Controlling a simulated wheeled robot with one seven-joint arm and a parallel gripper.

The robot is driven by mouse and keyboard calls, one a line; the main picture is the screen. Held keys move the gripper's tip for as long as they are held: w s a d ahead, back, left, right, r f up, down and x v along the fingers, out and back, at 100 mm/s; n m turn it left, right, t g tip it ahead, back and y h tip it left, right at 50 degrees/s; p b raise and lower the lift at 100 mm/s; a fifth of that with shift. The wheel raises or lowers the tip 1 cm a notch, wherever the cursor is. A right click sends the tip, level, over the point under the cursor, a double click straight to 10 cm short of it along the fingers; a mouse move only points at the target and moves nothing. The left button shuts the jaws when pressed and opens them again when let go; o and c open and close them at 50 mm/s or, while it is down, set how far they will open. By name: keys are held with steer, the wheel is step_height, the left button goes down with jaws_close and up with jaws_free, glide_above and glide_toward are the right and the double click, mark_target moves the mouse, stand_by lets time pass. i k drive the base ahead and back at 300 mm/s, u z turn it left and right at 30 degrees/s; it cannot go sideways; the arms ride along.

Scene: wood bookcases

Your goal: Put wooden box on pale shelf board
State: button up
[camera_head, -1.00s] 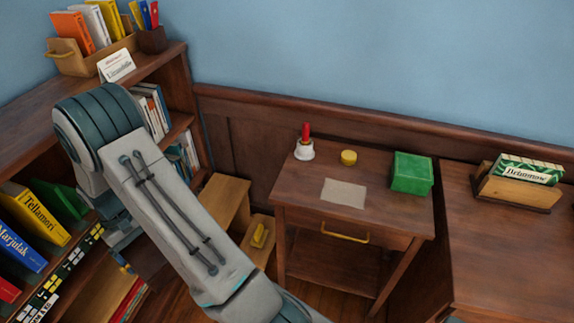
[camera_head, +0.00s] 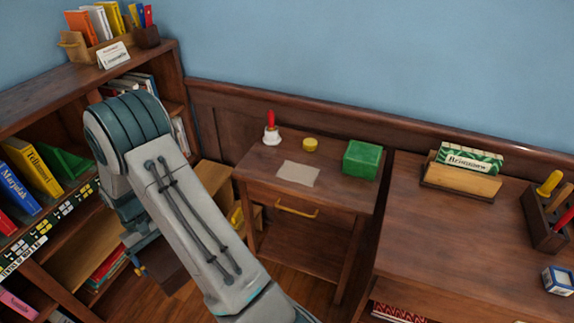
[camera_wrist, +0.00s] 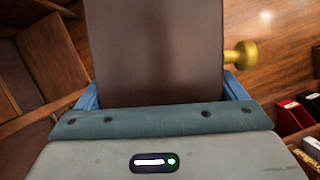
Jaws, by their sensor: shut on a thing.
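A dark brown wooden box (camera_head: 172,274) hangs below my forearm in the head view, low in front of the bookcase. My gripper (camera_head: 138,245) is mostly hidden behind my arm there. In the wrist view the box (camera_wrist: 155,55) fills the middle between the blue fingers of my gripper (camera_wrist: 160,92), which is shut on it. A brass knob (camera_wrist: 241,54) shows at its right side; I cannot tell whether it belongs to the box. A pale shelf board (camera_head: 85,258) lies in the lower bookcase, left of the box, with some books at its right end.
The bookcase (camera_head: 88,84) stands close on the left, with books (camera_head: 36,168) on its middle shelf. A pale step stool (camera_head: 212,177) is behind my arm. A small table (camera_head: 330,190) with a bell and green box, and a desk (camera_head: 450,240), stand to the right.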

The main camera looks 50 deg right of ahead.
mark_target(93, 242)
steer(key=u, duration=1)
steer(key=i, duration=0.8)
steer(key=z, duration=3.35)
